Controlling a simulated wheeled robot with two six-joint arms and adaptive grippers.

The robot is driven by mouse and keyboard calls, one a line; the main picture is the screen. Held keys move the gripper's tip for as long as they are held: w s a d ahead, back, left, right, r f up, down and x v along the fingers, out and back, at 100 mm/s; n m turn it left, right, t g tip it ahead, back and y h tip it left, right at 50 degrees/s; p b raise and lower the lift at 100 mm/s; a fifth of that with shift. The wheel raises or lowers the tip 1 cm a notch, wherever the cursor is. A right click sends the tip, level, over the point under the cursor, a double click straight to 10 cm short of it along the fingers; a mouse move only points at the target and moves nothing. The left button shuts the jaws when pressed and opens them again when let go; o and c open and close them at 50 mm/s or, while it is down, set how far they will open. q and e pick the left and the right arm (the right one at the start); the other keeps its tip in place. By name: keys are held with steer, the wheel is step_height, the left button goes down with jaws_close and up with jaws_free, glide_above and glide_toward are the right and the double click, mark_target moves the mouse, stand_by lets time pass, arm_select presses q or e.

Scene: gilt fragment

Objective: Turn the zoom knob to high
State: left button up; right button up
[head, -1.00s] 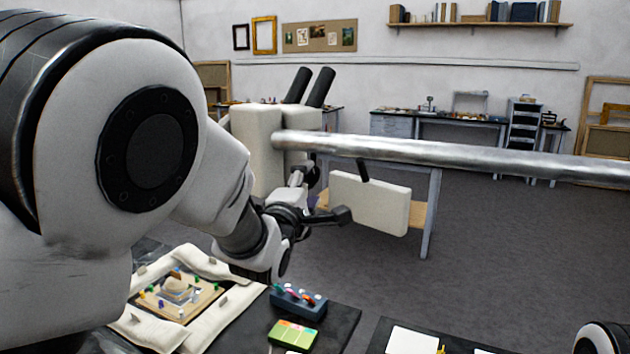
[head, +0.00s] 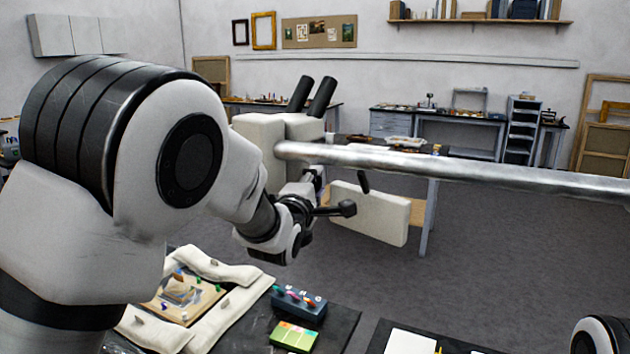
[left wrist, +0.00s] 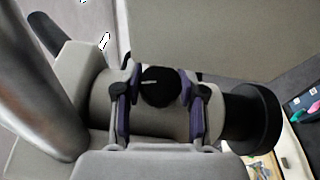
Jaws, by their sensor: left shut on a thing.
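The zoom knob (left wrist: 157,88) is a small round black knob with a short white mark, on the side of the pale microscope barrel in the left wrist view. The mark lies nearly level in that picture. My left gripper (left wrist: 160,100) has its purple-padded fingers on both sides of the knob and is shut on it. In the head view the cream microscope (head: 258,140) with two black eyepieces hangs on a metal boom. My left gripper (head: 316,178) reaches its underside there, and the knob is hidden. My right gripper is out of view.
The thick metal boom (head: 450,168) crosses to the right, close by my left wrist. A padded board with a painted fragment (head: 190,298), a blue rack (head: 298,304) and a green box (head: 293,337) lie on the dark bench below.

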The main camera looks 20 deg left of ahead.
arm_select(q)
steer(key=g+p, duration=0.1)
steer(key=p, duration=0.1)
steer(key=m+g+p, duration=0.1)
steer(key=p, duration=0.1)
steer(key=shift+r+g, duration=0.35)
steer(key=shift+g, duration=0.05)
steer(key=shift+f, duration=0.4)
steer(key=o, duration=1.2)
steer(key=shift+c, duration=0.2)
steer(key=s, duration=1.3)
steer(key=shift+a, duration=0.2)
steer(key=shift+r, duration=0.1)
